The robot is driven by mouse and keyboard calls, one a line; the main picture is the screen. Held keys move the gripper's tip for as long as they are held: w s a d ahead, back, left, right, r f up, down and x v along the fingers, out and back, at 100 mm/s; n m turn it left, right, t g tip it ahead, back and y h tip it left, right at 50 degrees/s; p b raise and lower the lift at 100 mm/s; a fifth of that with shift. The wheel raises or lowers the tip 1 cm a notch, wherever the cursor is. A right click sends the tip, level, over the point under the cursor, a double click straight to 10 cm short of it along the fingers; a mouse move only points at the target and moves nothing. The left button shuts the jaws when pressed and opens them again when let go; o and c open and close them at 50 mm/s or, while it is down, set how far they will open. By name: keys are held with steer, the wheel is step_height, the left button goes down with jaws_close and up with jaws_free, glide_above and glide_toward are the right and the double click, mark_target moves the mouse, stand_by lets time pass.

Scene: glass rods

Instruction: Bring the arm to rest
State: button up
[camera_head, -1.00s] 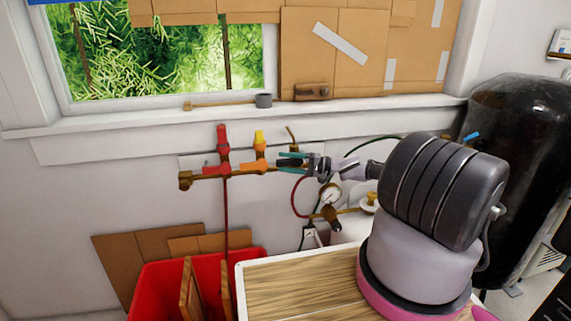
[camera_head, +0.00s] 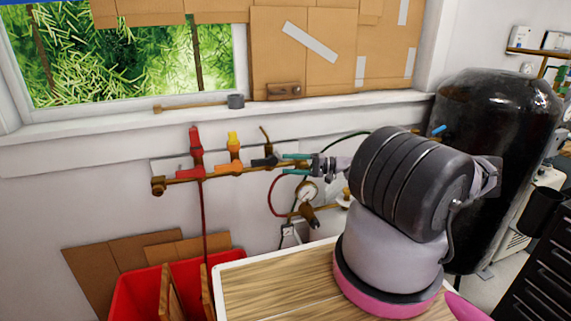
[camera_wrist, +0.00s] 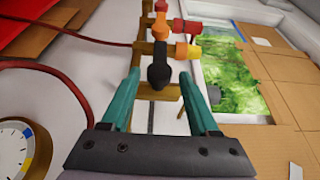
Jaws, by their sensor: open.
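My gripper (camera_head: 284,164) has two teal fingers, spread open and empty. In the head view it is just right of a black valve handle (camera_head: 264,162) on the brass pipe manifold (camera_head: 180,178). In the wrist view my gripper (camera_wrist: 159,76) points at the black handle (camera_wrist: 159,68), which shows between and beyond the fingertips with gaps at both sides. My arm reaches over the wooden-topped surface, bent in the air.
Red (camera_head: 196,148) and orange (camera_head: 233,155) valves sit left on the manifold. A pressure gauge (camera_head: 308,191) and hoses are below my wrist. A black tank (camera_head: 500,130) stands right. Red bins (camera_head: 135,295) and a wooden top (camera_head: 275,280) are below.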

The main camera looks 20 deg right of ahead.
steer(key=s+a+r+n+g+h, duration=0.2)
steer(key=s+g+h, duration=0.2)
steer(key=s, duration=0.1)
steer(key=s+a+r+n+g+h, duration=0.2)
steer(key=s+g+h, duration=0.2)
steer(key=s+g, duration=0.15)
steer(key=s+r+m+t+h, duration=0.1)
steer(key=s+r+t+h, duration=0.2)
steer(key=r, duration=0.7)
steer(key=s+r+m+t+h, duration=0.1)
steer(key=s+r+h, duration=0.25)
steer(key=r, duration=0.65)
steer(key=s+a+r+m+t, duration=0.1)
steer(key=s+r+t, duration=0.5)
steer(key=s+r, duration=0.7)
step_height(320, 180, up, 3)
steer(key=shift+a+f+m, duration=0.15)
steer(key=shift+a+m, duration=0.15)
